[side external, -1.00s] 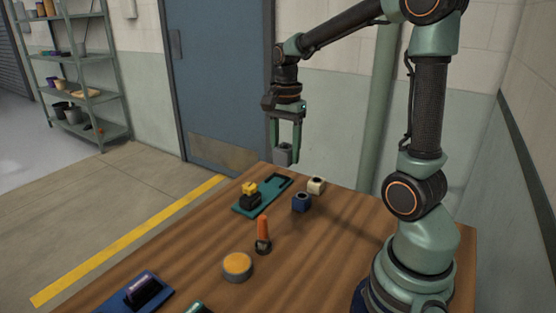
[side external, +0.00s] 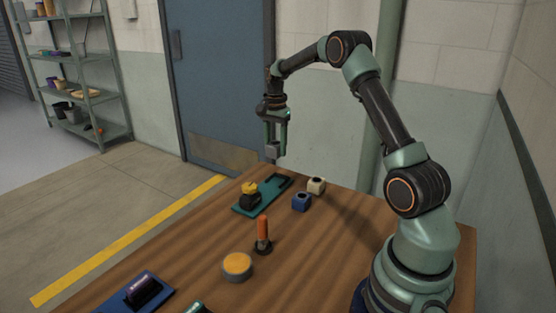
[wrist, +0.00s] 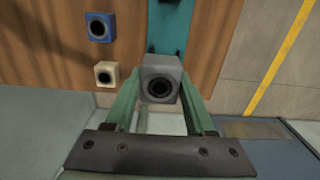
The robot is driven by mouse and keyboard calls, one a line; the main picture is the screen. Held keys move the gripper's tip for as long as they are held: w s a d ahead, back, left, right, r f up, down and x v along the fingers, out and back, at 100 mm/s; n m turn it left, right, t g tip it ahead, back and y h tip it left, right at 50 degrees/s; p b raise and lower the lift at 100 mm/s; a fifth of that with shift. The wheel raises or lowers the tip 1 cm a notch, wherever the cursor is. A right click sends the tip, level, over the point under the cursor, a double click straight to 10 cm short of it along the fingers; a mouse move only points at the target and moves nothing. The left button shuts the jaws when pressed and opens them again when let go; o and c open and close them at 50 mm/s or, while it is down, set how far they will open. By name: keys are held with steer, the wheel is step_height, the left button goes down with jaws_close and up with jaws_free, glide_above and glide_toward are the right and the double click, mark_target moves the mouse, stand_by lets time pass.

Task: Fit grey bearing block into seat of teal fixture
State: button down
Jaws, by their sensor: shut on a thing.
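My gripper (side external: 274,150) is shut on the grey bearing block (side external: 271,152) and holds it above the table, over the far end of the teal fixture (side external: 267,194). In the wrist view the block (wrist: 162,82) sits between my fingertips (wrist: 160,92), its round dark bore facing the camera. The block is apart from the fixture and hides part of it there; the teal plate (wrist: 171,28) shows beyond it. In the side view a dark recess shows at the fixture's far end, and a black block with a yellow top (side external: 249,195) sits at its near end.
A blue block (side external: 301,201) and a cream block (side external: 316,185) stand right of the fixture. An orange-handled upright piece (side external: 263,235), a round orange-topped disc (side external: 237,266) and a blue base with a dark roller (side external: 138,291) lie nearer. The table's right middle is clear.

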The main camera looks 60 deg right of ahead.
mark_target(277, 182)
steer(key=shift+w+d+f, duration=0.2)
steer(key=shift+d+f, duration=0.2)
steer(key=shift+f, duration=1.4)
steer(key=shift+w+d+f, duration=0.15)
steer(key=shift+d+f, duration=0.25)
steer(key=shift+f, duration=1.45)
steer(key=shift+w+d+f, duration=0.2)
steer(key=shift+d+f, duration=0.2)
steer(key=shift+f, duration=1.4)
steer(key=shift+f, duration=0.1)
steer(key=shift+s+f, duration=0.15)
steer(key=shift+f, duration=0.4)
steer(key=shift+c, duration=0.8)
jaws_free()
steer(key=shift+c, duration=1)
steer(key=shift+o, duration=0.2)
steer(key=shift+r, duration=3.65)
